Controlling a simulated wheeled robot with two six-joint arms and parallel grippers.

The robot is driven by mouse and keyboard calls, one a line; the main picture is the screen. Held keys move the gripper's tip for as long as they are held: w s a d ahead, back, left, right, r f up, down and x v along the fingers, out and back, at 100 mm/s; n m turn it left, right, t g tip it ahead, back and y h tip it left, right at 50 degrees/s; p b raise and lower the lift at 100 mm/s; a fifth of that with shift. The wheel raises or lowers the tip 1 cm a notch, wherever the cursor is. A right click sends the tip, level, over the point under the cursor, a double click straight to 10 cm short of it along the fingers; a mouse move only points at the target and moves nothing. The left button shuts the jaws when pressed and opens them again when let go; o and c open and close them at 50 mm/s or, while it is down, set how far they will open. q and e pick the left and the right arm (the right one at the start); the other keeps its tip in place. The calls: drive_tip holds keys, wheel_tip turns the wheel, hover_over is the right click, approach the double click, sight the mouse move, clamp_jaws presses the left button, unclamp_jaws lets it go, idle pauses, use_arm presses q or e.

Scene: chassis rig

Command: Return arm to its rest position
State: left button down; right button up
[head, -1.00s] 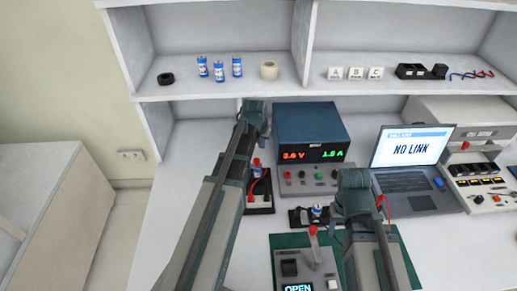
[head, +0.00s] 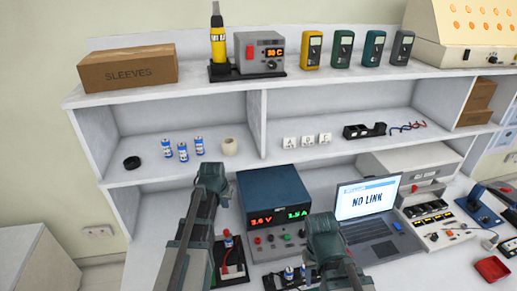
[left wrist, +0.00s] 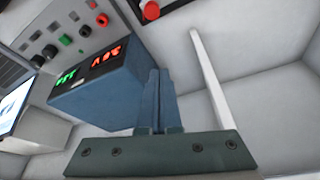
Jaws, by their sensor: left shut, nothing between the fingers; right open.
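My left gripper (head: 212,172) is raised at the left of the blue power supply (head: 274,190), in front of the lower shelf. In the left wrist view its two fingers (left wrist: 158,75) are shut together with nothing between them, and the power supply (left wrist: 90,90) shows beside them. My right gripper (head: 322,224) is in front of the power supply's right side, left of the laptop (head: 366,200). It is open; its fingertips are mostly hidden behind its own body in the head view.
A soldering station (head: 260,53), several meters (head: 342,48) and a cardboard box (head: 128,68) stand on top.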

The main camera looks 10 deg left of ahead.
use_arm(q)
drive_tip(key=s+d+f+m+g+y, duration=0.1)
drive_tip(key=s+d+m+g, duration=0.3)
drive_tip(key=s+d, duration=1.6)
drive_tip(key=shift+d+m, duration=0.4)
drive_tip(key=shift+d, duration=0.7)
drive_tip(key=shift+s+f, duration=0.1)
drive_tip(key=shift+s, duration=0.1)
